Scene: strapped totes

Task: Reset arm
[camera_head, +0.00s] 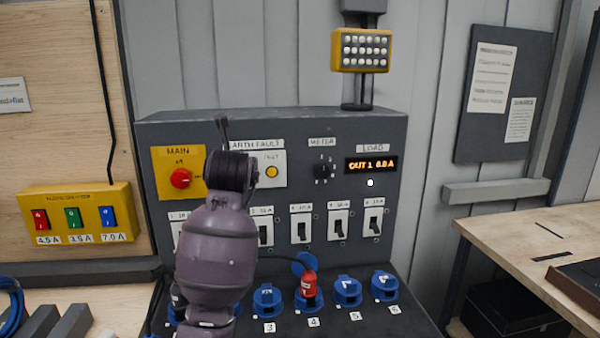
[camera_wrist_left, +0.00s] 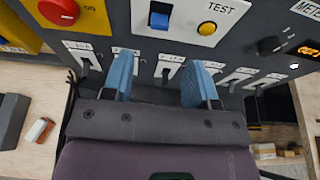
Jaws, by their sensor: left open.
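My left gripper (camera_head: 222,128) is raised in front of the dark control panel (camera_head: 425,155), between the red MAIN knob (camera_head: 181,179) and the EARTH FAULT plate (camera_head: 276,157) with its yellow button (camera_head: 272,172). The forearm hides part of the breaker row and sockets. In the left wrist view the left gripper (camera_wrist_left: 160,78) has its two blue fingers spread apart with nothing between them. Beyond them are a blue rocker (camera_wrist_left: 159,20) and the yellow TEST button (camera_wrist_left: 207,28). My right gripper is not in view.
A red plug (camera_head: 309,285) is in socket 4. Several blue sockets (camera_head: 347,291) line the sloped base below the breakers (camera_head: 373,222). The display (camera_head: 371,164) reads OUT 1 0.0 A. A yellow box (camera_head: 75,216) is at left. A wooden table (camera_head: 540,240) stands at right.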

